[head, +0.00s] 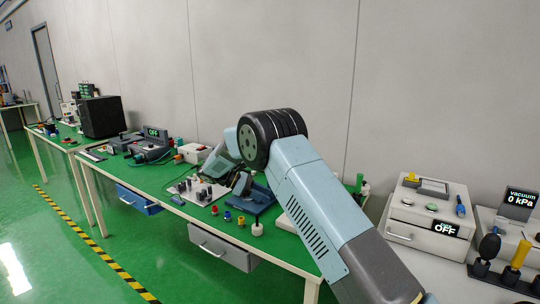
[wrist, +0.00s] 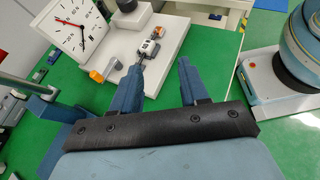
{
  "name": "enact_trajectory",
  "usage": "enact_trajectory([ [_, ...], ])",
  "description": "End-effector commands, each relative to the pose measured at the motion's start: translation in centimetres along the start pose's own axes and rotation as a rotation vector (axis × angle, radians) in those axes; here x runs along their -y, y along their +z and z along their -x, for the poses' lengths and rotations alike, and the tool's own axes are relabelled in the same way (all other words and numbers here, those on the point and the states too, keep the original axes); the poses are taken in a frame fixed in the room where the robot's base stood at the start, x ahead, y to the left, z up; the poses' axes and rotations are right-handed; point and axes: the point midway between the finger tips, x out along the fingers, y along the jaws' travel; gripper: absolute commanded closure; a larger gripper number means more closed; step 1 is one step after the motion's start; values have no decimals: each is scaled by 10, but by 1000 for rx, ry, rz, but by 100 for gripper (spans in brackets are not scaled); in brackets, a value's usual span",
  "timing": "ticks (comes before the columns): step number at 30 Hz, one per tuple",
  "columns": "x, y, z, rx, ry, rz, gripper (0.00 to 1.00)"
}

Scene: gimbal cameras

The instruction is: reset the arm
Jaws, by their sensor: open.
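My arm reaches over the green workbench (head: 158,178) in the head view, bent at its dark round elbow joint. My gripper (wrist: 160,82) shows in the wrist view with its two blue fingers spread apart and nothing between them. Beyond the fingertips is a light board (wrist: 185,55) that carries a square dial with a red hand (wrist: 75,28), an orange knob (wrist: 97,76) and a small fixture (wrist: 148,48). I cannot tell whether a fingertip touches the board. In the head view my arm hides much of the gripper's surroundings.
A white box reading OFF (head: 428,212) and a vacuum unit reading 0 kPa (head: 518,203) stand at the right. Small coloured parts (head: 228,216) lie near the bench's front edge. A black box (head: 101,117) stands farther left. The green floor (head: 60,240) at left is clear.

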Motion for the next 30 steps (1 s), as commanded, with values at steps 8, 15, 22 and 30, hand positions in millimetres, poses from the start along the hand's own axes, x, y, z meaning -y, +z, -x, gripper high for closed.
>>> enact_trajectory([
  [8,7,55,-10,-97,-33,-85,56],
  [15,28,127,-27,-234,-82,-215,56],
  [22,60,190,-45,-366,-136,-354,56],
  [30,108,252,-66,-514,-198,-528,56],
])
